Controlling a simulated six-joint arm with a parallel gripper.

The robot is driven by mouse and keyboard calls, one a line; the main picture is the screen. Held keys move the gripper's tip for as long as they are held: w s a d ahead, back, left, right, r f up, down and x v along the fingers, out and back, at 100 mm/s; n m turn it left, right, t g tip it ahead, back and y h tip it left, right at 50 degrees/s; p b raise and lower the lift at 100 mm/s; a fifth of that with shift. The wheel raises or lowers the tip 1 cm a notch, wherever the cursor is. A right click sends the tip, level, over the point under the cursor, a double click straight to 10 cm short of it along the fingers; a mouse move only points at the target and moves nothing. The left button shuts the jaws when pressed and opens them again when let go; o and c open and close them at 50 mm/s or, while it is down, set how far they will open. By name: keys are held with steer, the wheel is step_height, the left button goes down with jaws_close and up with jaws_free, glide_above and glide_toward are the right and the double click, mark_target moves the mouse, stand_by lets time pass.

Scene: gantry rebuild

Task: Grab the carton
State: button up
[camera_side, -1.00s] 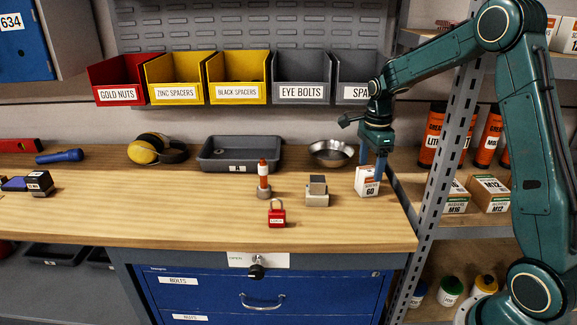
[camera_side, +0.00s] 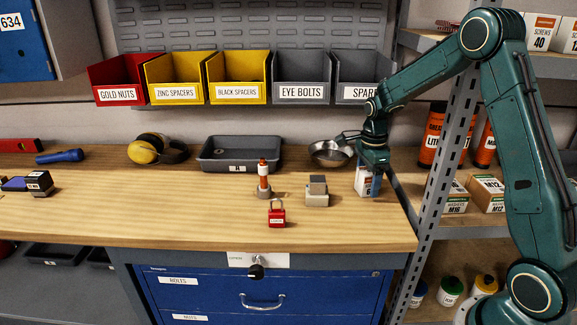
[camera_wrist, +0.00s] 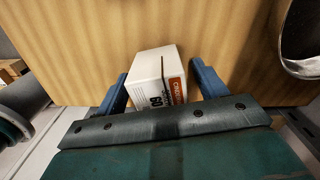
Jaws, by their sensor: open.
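A small white carton (camera_side: 362,181) with an orange label and the number 60 stands on the right end of the wooden bench. My gripper (camera_side: 372,184) is down at the carton in the side view, with a blue finger in front of part of it. In the wrist view the carton (camera_wrist: 158,78) lies between the two blue fingers of my gripper (camera_wrist: 160,88). The fingers are open, with a gap to the carton clearest on the right side. The lower part of the carton is hidden behind the gripper's dark bar.
A metal bowl (camera_side: 331,153) stands close behind and left of the carton. A shelf post (camera_side: 447,150) rises to the right.

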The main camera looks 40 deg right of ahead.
mark_target(368, 170)
steer(key=shift+c, duration=0.4)
steer(key=c, duration=1.1)
steer(key=shift+o, duration=0.2)
steer(key=shift+r, duration=0.15)
step_height(368, 170, up, 20)
